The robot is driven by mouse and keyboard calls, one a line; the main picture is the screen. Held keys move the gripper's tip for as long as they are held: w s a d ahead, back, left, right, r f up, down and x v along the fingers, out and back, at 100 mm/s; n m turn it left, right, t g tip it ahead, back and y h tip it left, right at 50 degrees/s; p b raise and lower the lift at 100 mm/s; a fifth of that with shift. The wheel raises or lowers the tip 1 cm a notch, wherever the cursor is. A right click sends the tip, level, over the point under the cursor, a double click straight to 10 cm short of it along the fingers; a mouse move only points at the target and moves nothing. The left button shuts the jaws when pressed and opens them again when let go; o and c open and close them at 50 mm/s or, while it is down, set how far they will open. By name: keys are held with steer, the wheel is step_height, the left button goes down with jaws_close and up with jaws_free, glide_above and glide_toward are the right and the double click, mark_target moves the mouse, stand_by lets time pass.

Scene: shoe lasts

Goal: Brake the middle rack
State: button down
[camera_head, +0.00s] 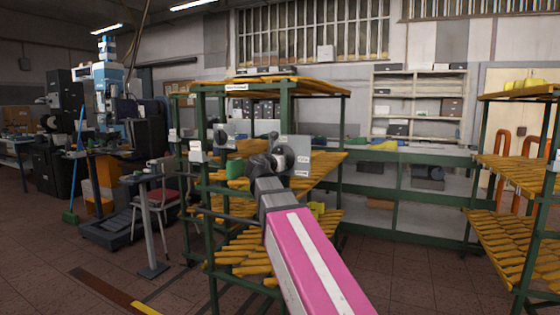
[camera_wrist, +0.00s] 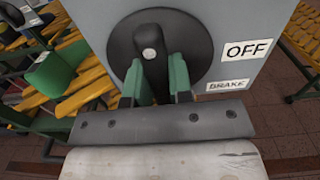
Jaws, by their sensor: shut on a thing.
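A grey brake panel (camera_head: 297,150) stands on the green rack (camera_head: 209,220) with yellow slatted shelves in the middle. In the wrist view the panel (camera_wrist: 250,20) bears a round black dial (camera_wrist: 196,45) with a dark handle and a pale round button (camera_wrist: 149,53). An "OFF" label (camera_wrist: 245,50) is right of the dial, with a "BRAKE" label (camera_wrist: 228,86) below it. My gripper (camera_wrist: 158,75), with green fingers, is shut on the dial's handle; it also shows at the panel in the head view (camera_head: 266,166).
Another grey panel with a dark dial (camera_head: 221,136) is at the left. A yellow-shelved rack (camera_head: 500,170) stands at the far right. A red-seated chair (camera_head: 158,198) and a grey stand (camera_head: 150,235) are at left. Floor at lower right is clear.

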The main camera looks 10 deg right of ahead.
steer(key=shift+f, duration=0.1)
steer(key=c, duration=1)
jaws_free()
steer(key=v, duration=1.1)
